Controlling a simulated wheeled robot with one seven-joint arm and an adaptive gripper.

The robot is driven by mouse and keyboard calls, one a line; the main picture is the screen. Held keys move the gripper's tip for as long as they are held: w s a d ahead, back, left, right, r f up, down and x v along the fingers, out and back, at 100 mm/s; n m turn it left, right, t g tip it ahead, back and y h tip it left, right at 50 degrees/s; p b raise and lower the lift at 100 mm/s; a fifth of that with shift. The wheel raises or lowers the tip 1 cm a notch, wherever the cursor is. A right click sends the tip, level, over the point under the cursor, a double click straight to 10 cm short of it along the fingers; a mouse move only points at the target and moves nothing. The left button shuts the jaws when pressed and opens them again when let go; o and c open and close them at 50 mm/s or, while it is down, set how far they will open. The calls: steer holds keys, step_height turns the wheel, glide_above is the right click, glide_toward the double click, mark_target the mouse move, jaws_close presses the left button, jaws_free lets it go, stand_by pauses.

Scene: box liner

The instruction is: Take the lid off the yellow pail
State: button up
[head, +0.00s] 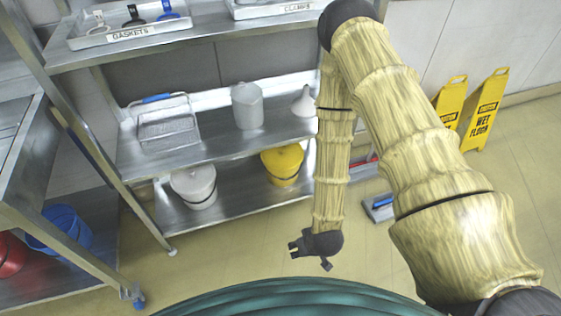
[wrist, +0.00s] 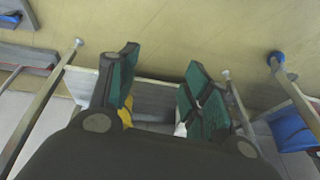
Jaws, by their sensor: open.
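The yellow pail (head: 282,166) stands on the lowest shelf of the metal rack in the head view, near its right end, with a yellow lid on top. A small part of yellow, likely the pail, shows beside the left finger in the wrist view (wrist: 126,113). My gripper (head: 310,250) hangs in front of the rack, low and to the right of the pail, apart from it. In the wrist view my gripper (wrist: 157,90) has its two green-padded fingers spread with nothing between them. My arm passes just right of the pail.
A white lidded pail (head: 194,186) stands left on the same shelf (head: 232,196). The middle shelf above holds a wire basket (head: 167,130), a jug (head: 247,106) and a funnel (head: 304,102). Yellow wet floor signs (head: 484,110) stand at right. A blue bucket (head: 60,230) is at left.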

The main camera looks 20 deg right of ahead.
steer(key=w+a+f+t+b, duration=0.1)
steer(key=w+f+t+b, duration=0.1)
steer(key=w+f+b, duration=0.3)
steer(key=w+f+t+b, duration=0.1)
steer(key=w+f+b, duration=0.1)
steer(key=w, duration=0.5)
steer(key=m+t+h+b, duration=0.3)
steer(key=t+b, duration=0.7)
steer(key=b, duration=1.4)
glide_toward(283, 151)
steer(key=n+h, duration=0.1)
steer(key=shift+w+r, duration=0.3)
steer(key=shift+w, duration=0.35)
steer(key=w, duration=0.1)
steer(key=w+b, duration=0.1)
steer(key=w, duration=0.1)
steer(key=w+b, duration=0.1)
steer(key=w, duration=0.1)
steer(key=shift+d+f, duration=0.15)
steer(key=shift+d, duration=0.15)
steer(key=shift+w+f+b, duration=0.25)
steer(key=shift+w+b, duration=0.2)
steer(key=shift+b, duration=0.15)
steer(key=w, duration=0.1)
steer(key=w+b, duration=0.2)
steer(key=shift+w+d+f, duration=0.25)
steer(key=shift+f, duration=0.05)
steer(key=shift+w+r, duration=0.1)
steer(key=shift+w, duration=0.25)
